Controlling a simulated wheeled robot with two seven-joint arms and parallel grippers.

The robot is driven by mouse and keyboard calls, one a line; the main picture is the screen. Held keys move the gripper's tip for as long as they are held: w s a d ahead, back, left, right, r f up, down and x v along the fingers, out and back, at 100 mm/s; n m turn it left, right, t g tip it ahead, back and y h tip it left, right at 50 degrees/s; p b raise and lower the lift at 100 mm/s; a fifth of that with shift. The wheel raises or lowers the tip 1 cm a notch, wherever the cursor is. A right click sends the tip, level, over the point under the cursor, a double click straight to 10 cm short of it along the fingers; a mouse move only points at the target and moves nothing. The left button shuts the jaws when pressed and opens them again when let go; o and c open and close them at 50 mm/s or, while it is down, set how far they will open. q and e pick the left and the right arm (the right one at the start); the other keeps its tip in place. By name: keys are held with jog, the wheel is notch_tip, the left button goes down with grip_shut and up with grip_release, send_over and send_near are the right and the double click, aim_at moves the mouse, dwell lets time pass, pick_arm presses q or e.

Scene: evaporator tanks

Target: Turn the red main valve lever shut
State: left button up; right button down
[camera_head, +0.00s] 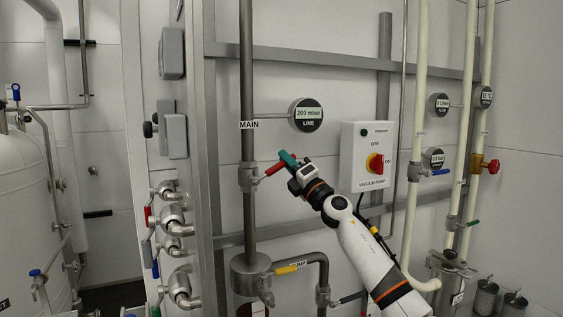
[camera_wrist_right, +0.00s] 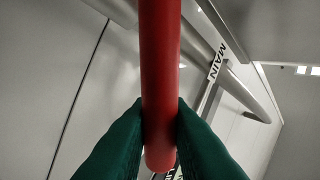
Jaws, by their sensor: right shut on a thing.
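The red main valve lever (camera_head: 273,170) sticks out to the right and slightly up from the valve body (camera_head: 248,177) on the vertical grey MAIN pipe (camera_head: 248,80). My right gripper (camera_head: 287,160) has green fingers and is shut on the lever's outer end. In the right wrist view the red lever (camera_wrist_right: 160,60) runs down the middle, and the green fingertips (camera_wrist_right: 160,115) press on it from both sides. Its rounded end shows between the fingers. My left gripper is not in view.
A vacuum pump switch box (camera_head: 367,157) with a red knob is right of my gripper. A round LINE gauge (camera_head: 307,115) reading 200 mbar is above it. A yellow lever (camera_head: 290,267) is below. Pale pipes (camera_head: 416,130) stand at right.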

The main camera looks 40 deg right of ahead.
jog(key=shift+s+d+f+m+h+b, duration=0.15)
jog(key=shift+f+m+h+b, duration=0.45)
jog(key=shift+m+h, duration=0.8)
jog(key=shift+w+d+f+m+h+b, duration=0.1)
jog(key=shift+d+f+m+h+b, duration=0.15)
jog(key=shift+f+m+h, duration=1.15)
jog(key=shift+s+d+f+m+h+b, duration=0.1)
jog(key=shift+f+m+h+b, duration=0.5)
jog(key=shift+m, duration=1.4)
jog(key=shift+r, duration=0.2)
jog(key=c, duration=1.4)
grip_release()
jog(key=shift+b+v, duration=2.1)
jog(key=shift+v, duration=3.85)
